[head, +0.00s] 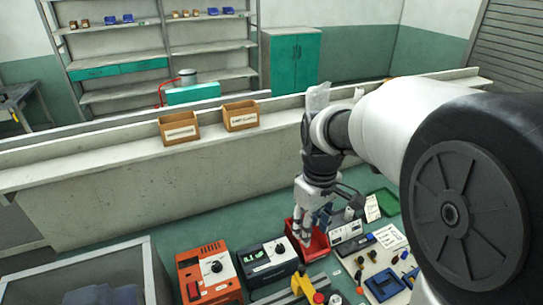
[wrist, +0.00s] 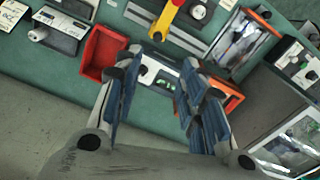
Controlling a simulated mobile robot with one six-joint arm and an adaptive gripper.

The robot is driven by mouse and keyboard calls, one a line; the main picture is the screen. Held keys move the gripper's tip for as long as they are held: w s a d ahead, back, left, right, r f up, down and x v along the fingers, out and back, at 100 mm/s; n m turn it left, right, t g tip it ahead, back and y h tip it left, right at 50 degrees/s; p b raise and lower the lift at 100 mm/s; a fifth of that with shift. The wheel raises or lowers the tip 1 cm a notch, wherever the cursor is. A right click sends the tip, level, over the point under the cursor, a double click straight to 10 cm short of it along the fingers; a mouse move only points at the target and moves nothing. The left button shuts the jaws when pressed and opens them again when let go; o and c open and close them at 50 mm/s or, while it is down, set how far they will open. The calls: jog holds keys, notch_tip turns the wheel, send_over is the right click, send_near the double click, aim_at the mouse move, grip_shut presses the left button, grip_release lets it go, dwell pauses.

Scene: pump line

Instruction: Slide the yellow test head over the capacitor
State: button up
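The yellow test head (head: 305,286) with a red knob stands on a grey rail at the front of the bench in the head view. It also shows at the top of the wrist view (wrist: 165,20). My gripper (head: 315,232) hangs over the red bin, behind the test head and apart from it. In the wrist view its blue-padded fingers (wrist: 163,66) are spread with nothing held between them. I cannot make out the capacitor for certain.
A red bin (head: 318,246), a black meter box (head: 268,262) and an orange unit (head: 208,276) stand close together. A glass-topped case (head: 140,262) is at front left. Two cardboard bins (head: 180,132) sit on the back ledge. Green bench behind the boxes is clear.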

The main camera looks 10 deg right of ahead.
jog(key=w+f, duration=0.2)
jog(key=b, duration=0.6)
send_near(302, 268)
jog(key=shift+n, duration=0.3)
notch_tip(302, 268, down, 9)
jog(key=shift+r, duration=0.1)
grip_shut()
jog(key=shift+w, duration=0.1)
